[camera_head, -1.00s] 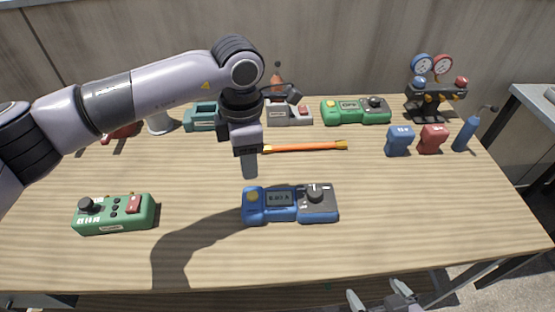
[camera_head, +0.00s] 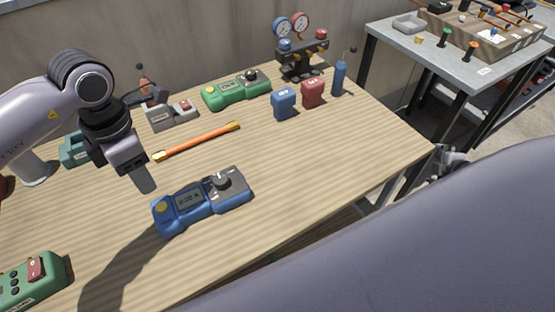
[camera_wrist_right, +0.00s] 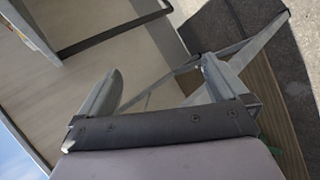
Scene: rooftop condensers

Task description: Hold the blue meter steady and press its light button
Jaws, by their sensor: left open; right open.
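The blue meter (camera_head: 203,203) lies on the wooden table in the head view. It has a yellow button (camera_head: 161,208) at its left end, a small screen and a black dial on a grey panel. My left gripper (camera_head: 146,181) points down just behind the button end of the meter, apart from it and empty. Its fingers overlap in this view; it is open. My right gripper (camera_wrist_right: 162,88) is open and empty in the right wrist view, facing the table's edge and legs. In the head view it is partly hidden behind my right arm, beyond the table's right edge.
An orange stick (camera_head: 197,141) lies behind the meter. A green meter (camera_head: 236,90), a grey device (camera_head: 169,115), blue (camera_head: 284,103) and red (camera_head: 312,93) blocks and a gauge set (camera_head: 302,50) stand farther back. A green controller (camera_head: 30,285) sits at front left.

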